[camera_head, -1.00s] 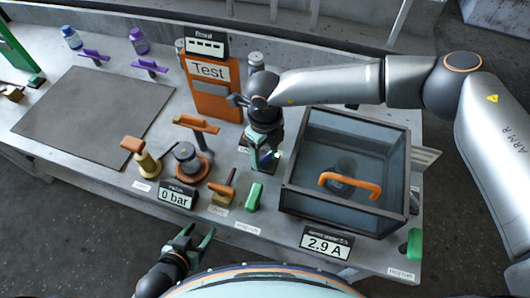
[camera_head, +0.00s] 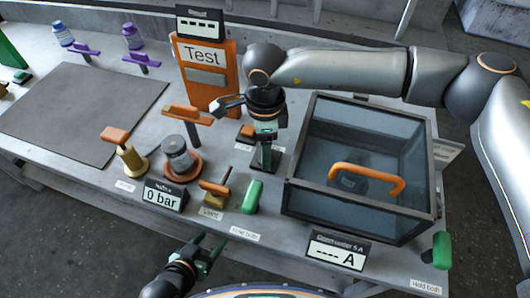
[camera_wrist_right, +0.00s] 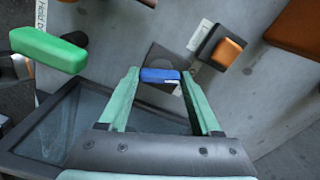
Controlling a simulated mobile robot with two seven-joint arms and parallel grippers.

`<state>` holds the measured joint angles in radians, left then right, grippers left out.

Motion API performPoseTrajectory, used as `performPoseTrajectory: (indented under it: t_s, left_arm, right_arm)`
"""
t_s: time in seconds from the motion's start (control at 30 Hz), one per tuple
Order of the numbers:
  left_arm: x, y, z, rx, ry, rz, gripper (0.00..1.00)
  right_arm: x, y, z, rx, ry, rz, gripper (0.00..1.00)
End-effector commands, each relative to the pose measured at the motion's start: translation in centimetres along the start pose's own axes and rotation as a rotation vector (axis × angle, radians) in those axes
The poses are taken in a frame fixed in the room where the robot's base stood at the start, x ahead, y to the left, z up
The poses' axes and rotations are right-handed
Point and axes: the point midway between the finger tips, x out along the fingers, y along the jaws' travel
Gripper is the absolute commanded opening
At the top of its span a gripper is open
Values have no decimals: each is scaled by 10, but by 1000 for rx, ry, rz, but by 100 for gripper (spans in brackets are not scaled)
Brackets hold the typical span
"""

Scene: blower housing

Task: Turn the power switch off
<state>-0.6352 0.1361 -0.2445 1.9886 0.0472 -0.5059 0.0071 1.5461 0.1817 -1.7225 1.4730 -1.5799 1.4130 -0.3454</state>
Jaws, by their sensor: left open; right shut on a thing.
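A blue handle (camera_wrist_right: 160,75), which looks like the power switch, sits on a dark square plate between my right fingertips in the right wrist view. My right gripper (camera_wrist_right: 160,82) is shut on it. In the head view my right gripper (camera_head: 264,158) points down at the bench, and its fingers hide the blue handle. The switch's label is too small to read. The current display (camera_head: 335,252) in front of the glass box shows dashes and "A". My left gripper (camera_head: 208,250) is open and empty, low in front of the bench edge.
An orange-handled glass box (camera_head: 360,170) stands right of my right gripper. An orange button (camera_head: 246,131) and the orange Test panel (camera_head: 208,78) are behind it. A green handle (camera_head: 253,196), a vent handle (camera_head: 215,187) and a "0 bar" display (camera_head: 164,196) stand along the front.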

Motion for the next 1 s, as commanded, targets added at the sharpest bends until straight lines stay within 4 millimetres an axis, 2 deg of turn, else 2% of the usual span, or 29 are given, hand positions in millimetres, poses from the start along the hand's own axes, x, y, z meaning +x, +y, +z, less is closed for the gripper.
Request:
performPoseTrajectory:
  t_s: [0.1,0.33,0.87,0.9,1.0]
  left_arm:
    - [5,2,6,3,-5,7,64]
    - [8,3,2,9,0,13,64]
    - [9,3,0,12,6,14,64]
    - [9,3,0,12,5,14,64]
    - [8,4,2,11,2,14,64]
  right_arm:
    - [2,0,-1,-60,1,-1,9]
    - [1,0,-1,-134,1,-1,9]
    - [0,0,-1,-159,2,-1,9]
    - [0,0,-1,-160,2,-1,68]
    - [0,0,0,-159,2,-1,80]
